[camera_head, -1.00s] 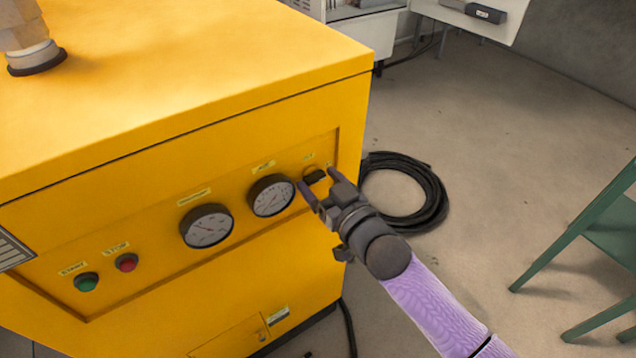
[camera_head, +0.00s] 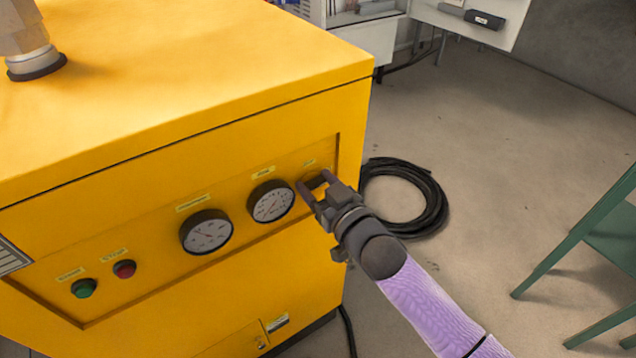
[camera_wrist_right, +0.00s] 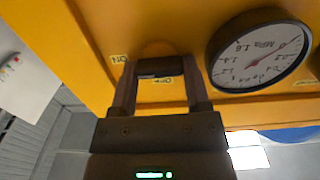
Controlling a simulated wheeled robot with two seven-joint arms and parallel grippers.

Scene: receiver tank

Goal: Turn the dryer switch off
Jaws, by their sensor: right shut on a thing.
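The dryer switch (camera_wrist_right: 160,68) is a dark knob at the right end of the recessed panel on the yellow machine (camera_head: 190,100). In the right wrist view it sits between the fingertips, with an ON label (camera_wrist_right: 119,59) to one side and an OFF label (camera_wrist_right: 161,80) by it. My right gripper (camera_head: 314,184) is at the panel and shut on the switch. In the head view the fingers hide most of the switch. My left gripper is not in view.
Two round gauges, one (camera_head: 271,201) close beside the gripper and one (camera_head: 206,231) further left, share the panel with a red button (camera_head: 124,269) and a green button (camera_head: 84,288). A coiled black hose (camera_head: 432,205) and a green chair (camera_head: 600,240) stand right.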

